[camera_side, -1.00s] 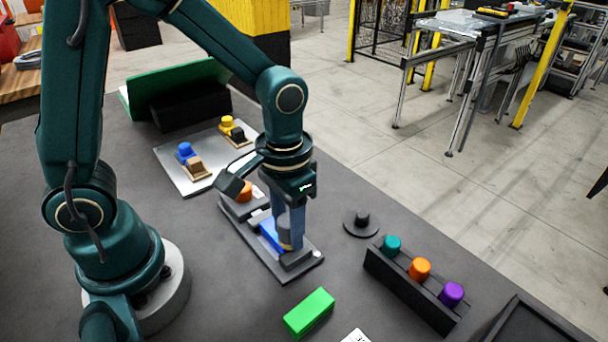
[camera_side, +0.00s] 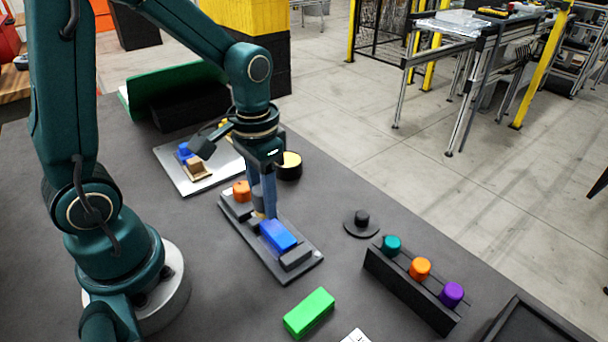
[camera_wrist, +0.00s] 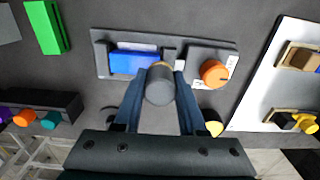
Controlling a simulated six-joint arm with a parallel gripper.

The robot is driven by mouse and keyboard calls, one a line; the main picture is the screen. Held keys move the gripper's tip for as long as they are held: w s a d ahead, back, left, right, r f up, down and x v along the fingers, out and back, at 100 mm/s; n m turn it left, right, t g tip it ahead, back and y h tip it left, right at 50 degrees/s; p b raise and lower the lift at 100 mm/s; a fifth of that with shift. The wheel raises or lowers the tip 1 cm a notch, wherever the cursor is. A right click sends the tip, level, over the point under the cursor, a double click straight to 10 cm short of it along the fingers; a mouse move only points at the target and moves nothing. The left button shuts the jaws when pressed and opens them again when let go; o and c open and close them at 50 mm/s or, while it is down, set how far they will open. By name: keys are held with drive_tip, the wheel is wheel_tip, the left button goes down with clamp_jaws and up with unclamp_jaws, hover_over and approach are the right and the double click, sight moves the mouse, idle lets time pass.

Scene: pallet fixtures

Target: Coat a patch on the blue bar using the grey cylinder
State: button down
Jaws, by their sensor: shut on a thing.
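The blue bar (camera_side: 278,235) lies in a grey fixture (camera_side: 292,275) on the dark table; it also shows in the wrist view (camera_wrist: 133,62). My gripper (camera_side: 264,205) is shut on the grey cylinder (camera_wrist: 160,86), which stands roughly upright between the fingers. In the side view the cylinder is partly hidden by a finger, and a tan end shows below it. It is near the bar's end on the orange knob side. I cannot tell whether it touches anything below. No distinct coated patch is discernible on the bar's visible top.
An orange knob (camera_side: 241,190) sits on the fixture. A black round pot with a pale yellow top (camera_side: 290,163) stands behind the gripper. A green block (camera_side: 309,312), a rack of coloured knobs (camera_side: 412,287) and a black disc with a knob (camera_side: 361,223) stand nearby.

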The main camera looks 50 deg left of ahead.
drive_tip(key=shift+r, duration=3.25)
drive_tip(key=shift+f, duration=0.15)
